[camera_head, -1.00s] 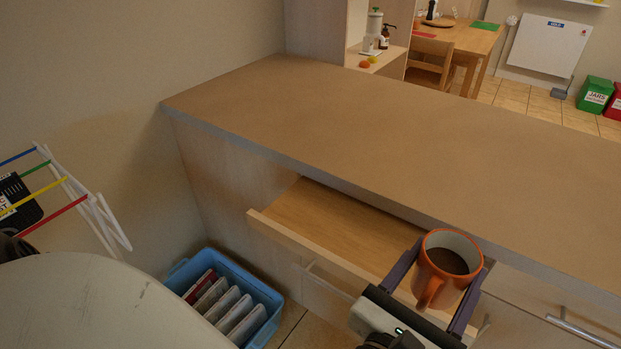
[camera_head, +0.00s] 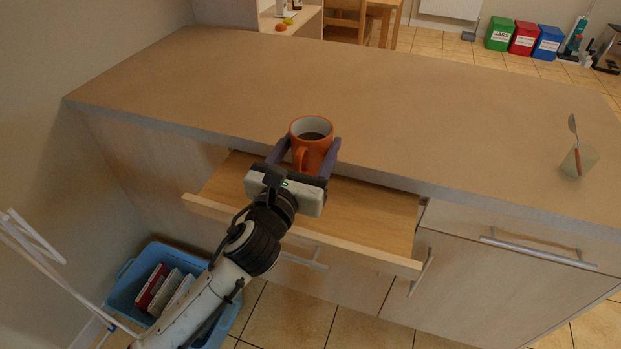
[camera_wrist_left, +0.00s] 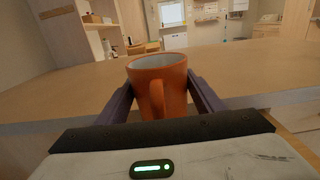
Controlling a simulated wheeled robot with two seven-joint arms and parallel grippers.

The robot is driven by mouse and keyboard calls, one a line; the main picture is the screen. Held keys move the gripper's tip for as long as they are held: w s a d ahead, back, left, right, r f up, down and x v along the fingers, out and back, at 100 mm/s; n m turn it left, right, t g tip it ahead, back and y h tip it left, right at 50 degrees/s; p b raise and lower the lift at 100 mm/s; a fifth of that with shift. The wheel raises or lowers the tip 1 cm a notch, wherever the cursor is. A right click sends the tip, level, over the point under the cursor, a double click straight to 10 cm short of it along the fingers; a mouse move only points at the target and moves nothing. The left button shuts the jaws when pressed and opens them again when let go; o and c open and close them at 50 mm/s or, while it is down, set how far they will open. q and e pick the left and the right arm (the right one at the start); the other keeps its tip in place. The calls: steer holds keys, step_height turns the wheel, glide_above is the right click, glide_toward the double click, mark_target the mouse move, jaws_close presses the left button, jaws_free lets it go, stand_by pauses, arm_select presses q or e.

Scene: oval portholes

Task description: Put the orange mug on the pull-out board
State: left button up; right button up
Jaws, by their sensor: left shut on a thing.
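The orange mug (camera_head: 311,146) has a pale inside and dark contents, and looks upright. My left gripper (camera_head: 305,151) is shut on it, one dark finger on each side. In the left wrist view the mug (camera_wrist_left: 158,86) sits between the fingers, its handle toward the palm. In the head view the mug appears over the pull-out board (camera_head: 368,208), near the worktop's front edge. The board is a light wooden panel slid out under the worktop. Whether the mug's base touches anything is hidden by the gripper. My right gripper is not in view.
The brown worktop (camera_head: 420,110) is mostly clear, with a glass holding a spoon (camera_head: 578,160) at its right end. A blue crate (camera_head: 130,283) stands on the floor at lower left, near a white drying rack (camera_head: 35,240). Bare board lies right of the gripper.

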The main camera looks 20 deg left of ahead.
mark_target(311, 171)
arm_select(q)
step_height(311, 171, down, 2)
steer(key=shift+f+b, duration=0.15)
steer(key=shift+b, duration=0.15)
step_height(311, 171, down, 3)
steer(key=shift+f+b, duration=0.1)
steer(key=shift+b, duration=0.55)
steer(key=shift+f, duration=0.4)
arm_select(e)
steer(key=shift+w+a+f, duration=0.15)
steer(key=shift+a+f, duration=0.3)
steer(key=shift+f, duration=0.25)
arm_select(q)
steer(key=o, duration=1)
steer(key=shift+f, duration=0.2)
steer(key=o, duration=0.5)
steer(key=shift+c, duration=0.2)
